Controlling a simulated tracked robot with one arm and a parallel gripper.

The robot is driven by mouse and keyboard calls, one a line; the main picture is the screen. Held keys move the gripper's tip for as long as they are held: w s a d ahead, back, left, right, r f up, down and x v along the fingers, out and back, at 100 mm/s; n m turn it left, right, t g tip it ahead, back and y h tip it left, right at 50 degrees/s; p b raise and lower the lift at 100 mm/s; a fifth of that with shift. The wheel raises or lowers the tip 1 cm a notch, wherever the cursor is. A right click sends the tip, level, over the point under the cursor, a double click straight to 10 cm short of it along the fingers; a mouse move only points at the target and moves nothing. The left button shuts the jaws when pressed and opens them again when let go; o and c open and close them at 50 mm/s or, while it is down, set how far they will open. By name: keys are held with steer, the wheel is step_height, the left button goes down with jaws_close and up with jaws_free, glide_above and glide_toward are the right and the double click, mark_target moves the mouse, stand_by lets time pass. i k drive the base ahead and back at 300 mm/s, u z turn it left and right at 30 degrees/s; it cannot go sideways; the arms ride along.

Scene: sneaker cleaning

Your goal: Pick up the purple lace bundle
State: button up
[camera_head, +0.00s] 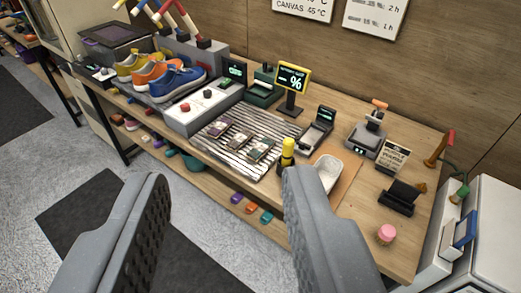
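A small purple item (237,198), which looks like the purple lace bundle, lies on the low shelf under the workbench. It is too small to make out its shape.
The workbench (350,195) carries sneakers (178,82), a ribbed rack (215,150) with small packets, a yellow-topped bottle (287,153), a white tray (328,172) and a percent display (293,78). Its front edge overhangs the low shelf. A dark mat (110,215) lies on open floor.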

mark_target(220, 126)
steer(key=z, duration=0.15)
steer(key=k, duration=0.4)
steer(key=u, duration=0.65)
steer(key=i, duration=1.9)
steer(key=z, duration=0.65)
